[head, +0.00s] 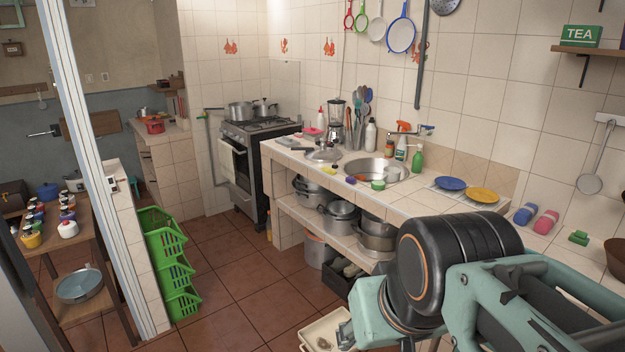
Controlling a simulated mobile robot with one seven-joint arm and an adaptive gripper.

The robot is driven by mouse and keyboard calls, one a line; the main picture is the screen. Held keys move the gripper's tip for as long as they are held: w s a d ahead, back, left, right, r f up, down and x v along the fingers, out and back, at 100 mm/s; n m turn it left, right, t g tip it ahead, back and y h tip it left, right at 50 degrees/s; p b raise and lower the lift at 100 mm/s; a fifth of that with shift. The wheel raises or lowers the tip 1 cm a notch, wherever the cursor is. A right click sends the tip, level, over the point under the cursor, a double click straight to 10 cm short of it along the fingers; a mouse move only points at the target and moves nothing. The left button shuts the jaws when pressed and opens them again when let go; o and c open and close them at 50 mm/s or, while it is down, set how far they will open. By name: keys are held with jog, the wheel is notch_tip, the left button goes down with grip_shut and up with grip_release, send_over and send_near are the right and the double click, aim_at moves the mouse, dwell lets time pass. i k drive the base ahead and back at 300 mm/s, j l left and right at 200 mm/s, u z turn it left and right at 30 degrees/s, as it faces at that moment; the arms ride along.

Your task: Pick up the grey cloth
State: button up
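A pale, greyish-white cloth-like piece (228,162) hangs on the front of the oven at the back left. It is small in the picture, and I cannot be sure that it is the grey cloth. No other clearly grey cloth shows. My arm fills the lower right, in front of the counter, with a large black joint and teal links. My gripper's fingertips do not show, so whether it holds anything is hidden. My arm covers part of the counter's front and the shelf below it.
The tiled counter (408,204) holds a sink (375,167), a blue plate (450,184), a yellow plate (483,195) and bottles. Pots stand on the shelf below. Green crates (165,250) stand left. A pale tray (318,328) is low in front. Brown floor lies clear between.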

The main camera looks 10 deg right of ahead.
aim_at(286, 142)
jog(key=i+j+u, duration=0.25)
jog(key=i+u, duration=0.15)
jog(key=i, duration=0.7)
jog(key=i+l+u, duration=0.1)
jog(key=i+u, duration=0.3)
jog(key=i, duration=0.75)
jog(key=i+j+z, duration=0.15)
jog(key=i+z, duration=0.15)
jog(key=i, duration=0.8)
jog(key=i+z, duration=0.4)
jog(key=i+j+z, duration=0.1)
jog(key=i+z, duration=0.3)
jog(key=i, duration=0.15)
jog(key=i+j+z, duration=0.1)
jog(key=i+z, duration=0.4)
jog(key=i+j+z, duration=0.3)
jog(key=z, duration=0.15)
jog(key=i+j+z, duration=0.5)
jog(key=k+l, duration=0.1)
